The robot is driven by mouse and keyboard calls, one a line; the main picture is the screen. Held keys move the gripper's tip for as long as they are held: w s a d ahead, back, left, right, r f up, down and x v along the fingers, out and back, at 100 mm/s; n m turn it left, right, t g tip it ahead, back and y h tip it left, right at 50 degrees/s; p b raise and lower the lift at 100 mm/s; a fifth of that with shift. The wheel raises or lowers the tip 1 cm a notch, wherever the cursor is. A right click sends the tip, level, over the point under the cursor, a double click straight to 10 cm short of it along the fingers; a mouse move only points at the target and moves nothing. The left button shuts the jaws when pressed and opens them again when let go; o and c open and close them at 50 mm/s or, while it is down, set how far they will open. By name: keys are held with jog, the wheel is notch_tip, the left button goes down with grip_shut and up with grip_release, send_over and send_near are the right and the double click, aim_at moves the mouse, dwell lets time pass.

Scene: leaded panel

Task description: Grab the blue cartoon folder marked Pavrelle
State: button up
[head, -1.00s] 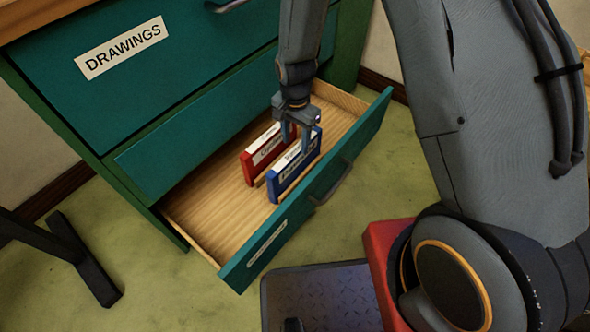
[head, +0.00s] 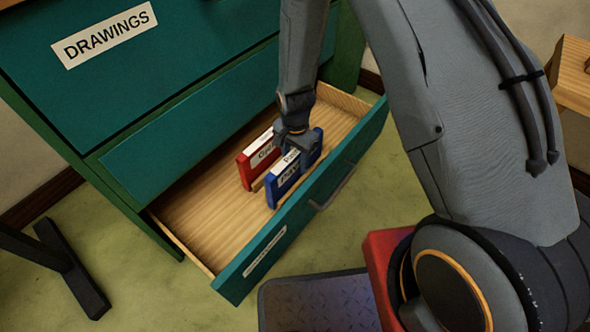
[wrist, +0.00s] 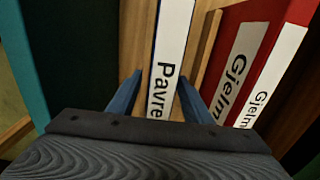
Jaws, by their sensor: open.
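The blue folder (head: 273,194) stands upright in the open drawer, with a white label on its top edge. In the wrist view the label of the blue folder (wrist: 171,45) reads "Pavre", the rest hidden by my gripper. My gripper (wrist: 160,88) is open, with one finger on each side of this folder's top edge. In the head view my gripper (head: 298,150) is down at the folder's top and covers part of it. I cannot tell whether the fingers touch its sides.
A red folder (head: 246,174) stands close beside the blue one; its label in the wrist view (wrist: 242,62) begins "Gjelm". A thin wooden divider (wrist: 208,52) lies between them. The drawer front (head: 262,252) is close on the other side. Drawer floor (head: 195,210) to the left is bare.

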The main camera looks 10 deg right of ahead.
grip_shut()
jog(key=shift+r, duration=0.15)
